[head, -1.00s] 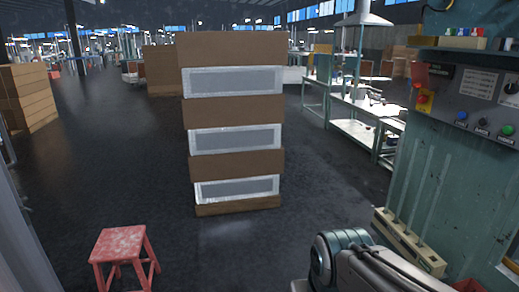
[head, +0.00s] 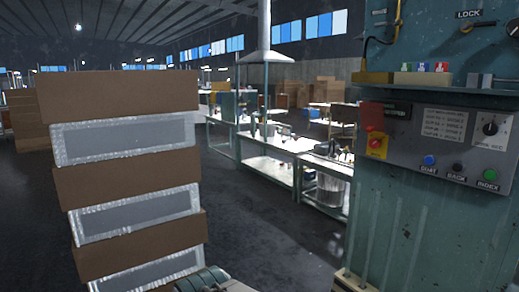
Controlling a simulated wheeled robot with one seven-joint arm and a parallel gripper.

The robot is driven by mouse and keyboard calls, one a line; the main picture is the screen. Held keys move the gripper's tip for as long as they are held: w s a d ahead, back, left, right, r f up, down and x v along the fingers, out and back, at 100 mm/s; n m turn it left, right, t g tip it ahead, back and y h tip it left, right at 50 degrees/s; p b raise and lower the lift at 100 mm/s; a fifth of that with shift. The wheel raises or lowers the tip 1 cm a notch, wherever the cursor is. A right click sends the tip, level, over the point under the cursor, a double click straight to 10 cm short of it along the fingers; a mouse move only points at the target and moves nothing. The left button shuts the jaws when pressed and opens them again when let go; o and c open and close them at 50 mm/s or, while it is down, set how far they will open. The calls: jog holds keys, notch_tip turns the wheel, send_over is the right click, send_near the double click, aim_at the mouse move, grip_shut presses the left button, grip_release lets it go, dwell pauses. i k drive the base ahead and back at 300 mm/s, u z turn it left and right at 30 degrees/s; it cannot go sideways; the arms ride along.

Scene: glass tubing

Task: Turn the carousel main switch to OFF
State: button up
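A grey control panel (head: 435,150) is fixed to the teal machine cabinet (head: 400,225) on the right. To the right are a blue button (head: 429,160), a black button (head: 457,167), a green button (head: 490,174) and a black dial (head: 490,128). Only a bit of my arm shows at the bottom; my gripper is not in view.
A tall stack of brown cartons (head: 120,97) stands on the left. Workbenches (head: 270,165) run behind, under a metal hood (head: 265,57). A shelf (head: 440,90) with small coloured items juts out above the panel. Dark floor (head: 265,240) lies open between the cartons and the cabinet.

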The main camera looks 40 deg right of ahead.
aim_at(374, 144)
jog(key=z, duration=0.15)
jog(key=i, duration=1.6)
jog(key=z, duration=1.05)
jog(key=i, duration=0.95)
jog(key=z, duration=1.5)
jog(key=i, duration=0.6)
jog(key=z, duration=0.4)
